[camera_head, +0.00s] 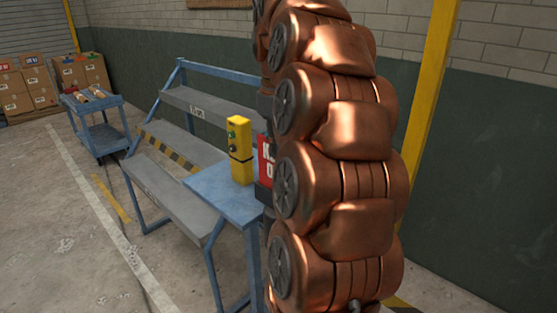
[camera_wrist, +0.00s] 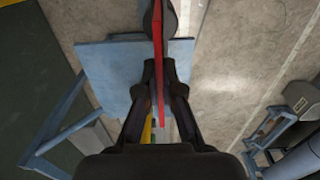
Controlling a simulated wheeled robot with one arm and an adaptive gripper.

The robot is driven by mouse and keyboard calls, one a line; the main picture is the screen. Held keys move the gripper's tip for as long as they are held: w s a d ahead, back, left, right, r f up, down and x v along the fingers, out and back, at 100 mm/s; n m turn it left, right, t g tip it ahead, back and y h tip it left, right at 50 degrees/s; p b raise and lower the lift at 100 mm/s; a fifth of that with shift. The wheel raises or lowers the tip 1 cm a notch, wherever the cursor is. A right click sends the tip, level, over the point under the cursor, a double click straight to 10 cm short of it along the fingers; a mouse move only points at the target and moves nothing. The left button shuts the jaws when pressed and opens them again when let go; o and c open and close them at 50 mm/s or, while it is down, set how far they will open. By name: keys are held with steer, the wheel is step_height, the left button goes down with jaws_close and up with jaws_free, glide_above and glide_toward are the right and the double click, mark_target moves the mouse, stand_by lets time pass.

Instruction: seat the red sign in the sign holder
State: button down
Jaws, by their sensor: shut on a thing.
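The red sign (camera_head: 266,160) with white lettering stands upright at the right side of the blue table, mostly hidden by my copper arm. In the wrist view the sign (camera_wrist: 158,28) is edge-on, running between my fingers. My gripper (camera_wrist: 160,68) is shut on it. A dark rounded piece (camera_wrist: 170,22) lies around the sign's far end in the wrist view, over the table edge; it may be the sign holder, but I cannot tell for sure. Whether the sign touches it is not clear.
A yellow control box (camera_head: 239,150) with a green button stands on the blue table (camera_head: 222,195), close left of the sign. Grey stepped benches (camera_head: 172,186) adjoin the table. A blue cart (camera_head: 103,137) and cardboard boxes (camera_head: 38,88) are farther left. Floor on the left is open.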

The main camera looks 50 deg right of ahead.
steer(key=shift+f, duration=1.15)
steer(key=c, duration=1.3)
jaws_free()
step_height(320, 180, up, 12)
steer(key=p, duration=0.8)
steer(key=shift+r+p, duration=0.25)
steer(key=shift+p, duration=0.05)
steer(key=shift+a+f, duration=0.1)
